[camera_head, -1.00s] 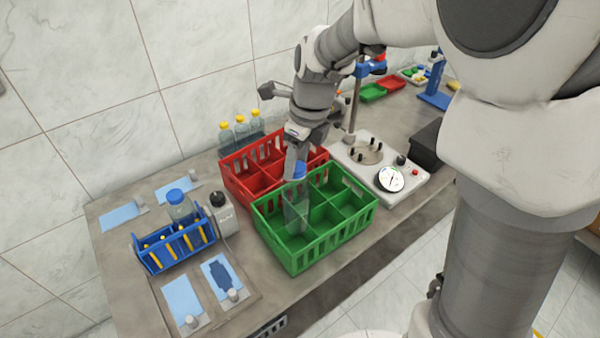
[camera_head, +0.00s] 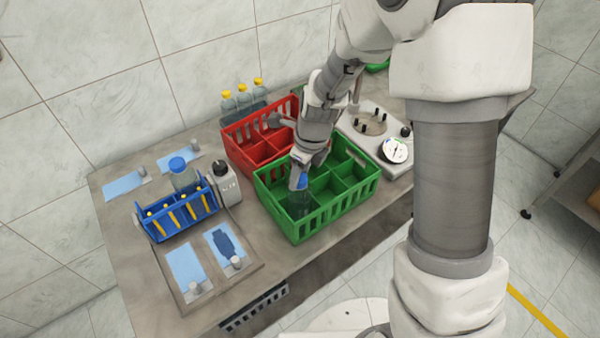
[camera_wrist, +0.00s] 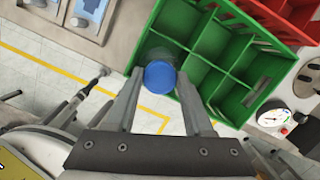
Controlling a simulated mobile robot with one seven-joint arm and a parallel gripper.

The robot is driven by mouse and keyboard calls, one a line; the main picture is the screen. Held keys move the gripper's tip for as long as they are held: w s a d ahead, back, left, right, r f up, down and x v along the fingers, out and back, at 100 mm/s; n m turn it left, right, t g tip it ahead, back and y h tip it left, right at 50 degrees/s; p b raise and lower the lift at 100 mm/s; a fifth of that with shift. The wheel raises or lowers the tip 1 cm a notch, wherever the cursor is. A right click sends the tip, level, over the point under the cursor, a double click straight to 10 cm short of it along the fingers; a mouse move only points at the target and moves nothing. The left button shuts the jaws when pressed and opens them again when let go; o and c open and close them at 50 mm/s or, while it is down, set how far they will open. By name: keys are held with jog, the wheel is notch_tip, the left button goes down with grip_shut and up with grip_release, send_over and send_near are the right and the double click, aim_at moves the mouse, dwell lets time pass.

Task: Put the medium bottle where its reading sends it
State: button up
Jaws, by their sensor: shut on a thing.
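My gripper (camera_head: 301,172) is shut on a clear bottle (camera_head: 299,203) with a blue cap. The bottle is upright and its lower part is inside the left front compartment of the green crate (camera_head: 322,219). Whether it touches the crate's floor cannot be told. In the wrist view the blue cap (camera_wrist: 160,76) is between my fingers (camera_wrist: 160,88), at the corner of the green crate (camera_wrist: 212,98). The red crate (camera_head: 242,166) stands behind the green one. The white device with a round dial (camera_head: 395,150) is to the right; its reading is too small to tell.
A blue rack (camera_head: 180,220) with yellow pieces stands left, a blue-capped bottle (camera_head: 181,178) behind it and a grey-white device (camera_head: 226,186) beside it. Several yellow-capped bottles (camera_head: 243,102) stand behind the red crate. Light blue pads (camera_head: 187,269) lie on the table.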

jog(key=o, duration=1.3)
jog(key=s+d+r+n+t, duration=0.1)
jog(key=s+d+r+n, duration=0.2)
jog(key=r, duration=0.4)
jog(key=s+d+r+n, duration=0.2)
jog(key=r+n, duration=0.2)
jog(key=r, duration=0.3)
jog(key=s+d+r+n+t, duration=0.1)
jog(key=s+d+r+n, duration=0.2)
jog(key=r, duration=0.4)
jog(key=shift+s+d+r+n+t+h, duration=0.35)
jog(key=shift+s+d+r+n, duration=0.3)
jog(key=shift+s+n, duration=1.45)
jog(key=shift+s+d+r+n+t+h, duration=0.25)
jog(key=shift+s+d+r+n+t, duration=0.4)
jog(key=shift+s+n, duration=1.5)
jog(key=shift+s+d+r+n+t+h, duration=0.25)
jog(key=shift+s+d+r+n, duration=0.5)
jog(key=shift+n, duration=2.4)
